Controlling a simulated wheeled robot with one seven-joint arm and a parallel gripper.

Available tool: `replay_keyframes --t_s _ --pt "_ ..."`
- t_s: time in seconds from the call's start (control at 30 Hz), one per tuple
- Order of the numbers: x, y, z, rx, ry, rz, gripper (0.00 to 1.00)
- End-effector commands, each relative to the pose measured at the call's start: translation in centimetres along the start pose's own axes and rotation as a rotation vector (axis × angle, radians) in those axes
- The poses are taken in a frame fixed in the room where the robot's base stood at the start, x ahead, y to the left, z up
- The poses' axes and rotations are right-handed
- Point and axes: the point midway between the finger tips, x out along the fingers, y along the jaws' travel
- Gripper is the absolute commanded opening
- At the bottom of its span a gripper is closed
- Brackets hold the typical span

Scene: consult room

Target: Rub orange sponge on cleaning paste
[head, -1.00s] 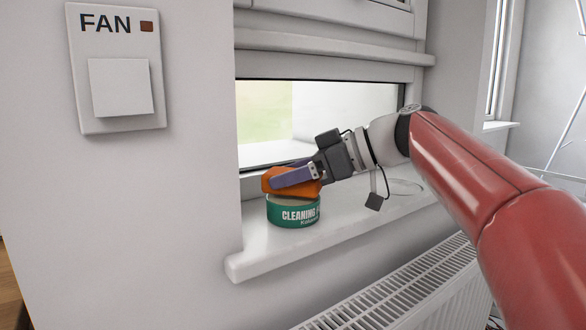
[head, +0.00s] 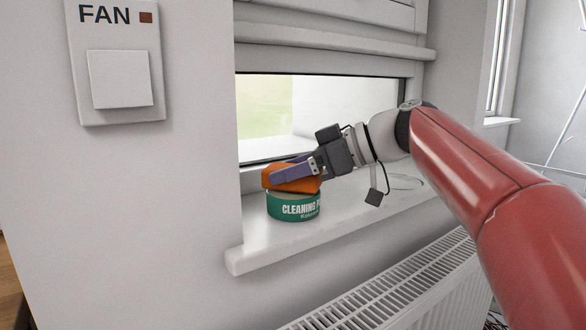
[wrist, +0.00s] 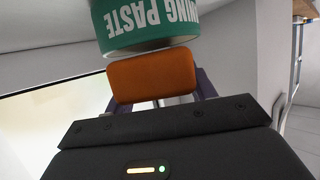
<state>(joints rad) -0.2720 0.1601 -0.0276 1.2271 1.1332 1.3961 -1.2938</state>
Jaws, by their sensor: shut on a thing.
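The orange sponge (head: 284,185) is held in my gripper (head: 297,174), whose purple fingers are shut on it. The green tin of cleaning paste (head: 293,207) stands upright on the white windowsill (head: 262,252). In the head view the sponge is right over the tin's top and appears to rest on it; the paste itself is hidden. In the wrist view the sponge (wrist: 151,77) lies between the fingers, close against the tin (wrist: 145,25), whose lettering appears upside down.
A window (head: 330,112) is behind the sill. A white radiator (head: 400,285) is below the sill. A fan switch (head: 122,78) is on the wall at left.

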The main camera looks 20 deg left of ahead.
Motion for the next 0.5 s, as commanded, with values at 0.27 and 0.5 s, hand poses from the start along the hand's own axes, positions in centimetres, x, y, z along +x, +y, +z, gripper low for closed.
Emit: replay_keyframes --t_s 0.27,0.5 --pt "0.15 0.01 0.37 0.000 0.000 0.000 0.35" --pt "0.26 0.01 0.63 0.000 0.000 0.000 0.35"
